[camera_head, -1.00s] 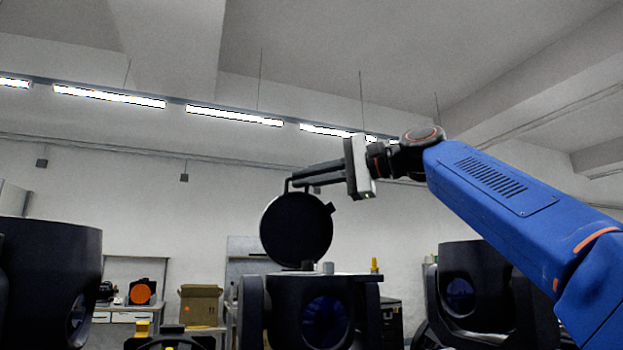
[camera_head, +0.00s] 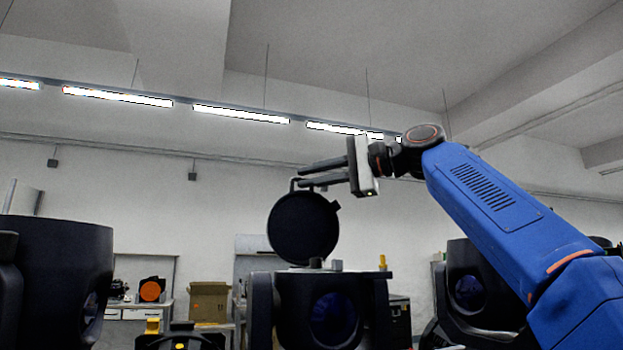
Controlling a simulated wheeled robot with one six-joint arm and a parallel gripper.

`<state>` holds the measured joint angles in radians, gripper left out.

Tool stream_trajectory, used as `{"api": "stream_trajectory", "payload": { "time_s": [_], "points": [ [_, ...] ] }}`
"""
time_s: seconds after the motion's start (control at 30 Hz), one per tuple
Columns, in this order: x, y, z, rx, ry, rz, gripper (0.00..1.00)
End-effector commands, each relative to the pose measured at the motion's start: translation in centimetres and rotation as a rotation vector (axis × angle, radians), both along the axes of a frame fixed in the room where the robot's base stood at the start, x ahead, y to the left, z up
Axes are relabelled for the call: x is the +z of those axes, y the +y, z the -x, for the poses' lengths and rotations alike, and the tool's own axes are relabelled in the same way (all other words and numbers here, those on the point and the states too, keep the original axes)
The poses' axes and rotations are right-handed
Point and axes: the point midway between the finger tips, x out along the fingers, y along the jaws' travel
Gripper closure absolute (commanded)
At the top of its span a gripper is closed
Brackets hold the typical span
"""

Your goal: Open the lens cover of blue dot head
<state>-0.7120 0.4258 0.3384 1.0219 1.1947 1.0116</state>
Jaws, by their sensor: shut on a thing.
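The middle head (camera_head: 332,318) is a black par can with a dark blue lens facing me. Its round black lens cover (camera_head: 303,228) stands upright above the head's top, swung up clear of the lens. A thin bent handle (camera_head: 292,185) rises from the cover's upper edge. My gripper (camera_head: 300,177) comes in from the right with its two long dark fingers at this handle, shut on it. The exact contact is small and dark against the fingers. I cannot make out a blue dot on any head.
Another black head (camera_head: 55,280) stands close at the left, and one (camera_head: 468,290) at the right behind my arm. A yellow piece (camera_head: 382,262) and a grey block (camera_head: 336,265) are at the middle head's top. A cardboard box (camera_head: 209,300) sits on a bench behind.

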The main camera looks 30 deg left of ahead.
Motion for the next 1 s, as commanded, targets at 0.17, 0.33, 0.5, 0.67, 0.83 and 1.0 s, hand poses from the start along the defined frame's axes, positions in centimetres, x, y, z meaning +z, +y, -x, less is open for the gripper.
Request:
{"api": "stream_trajectory", "payload": {
  "time_s": [0.17, 0.33, 0.5, 0.67, 0.83, 1.0],
  "points": [
    [1.33, -0.61, 0.9, 0.001, -0.011, -0.024, 0.74],
    [1.05, -0.46, 0.71, 0.0, -0.009, -0.019, 0.74],
    [0.86, -0.37, 0.58, 0.0, -0.007, -0.015, 0.74],
    [0.75, -0.33, 0.49, 0.0, -0.006, -0.013, 0.74],
    [0.66, -0.29, 0.41, 0.0, -0.005, -0.012, 0.74],
    [0.66, -0.58, 0.34, -0.001, -0.005, -0.011, 0.74]
  ]
}}
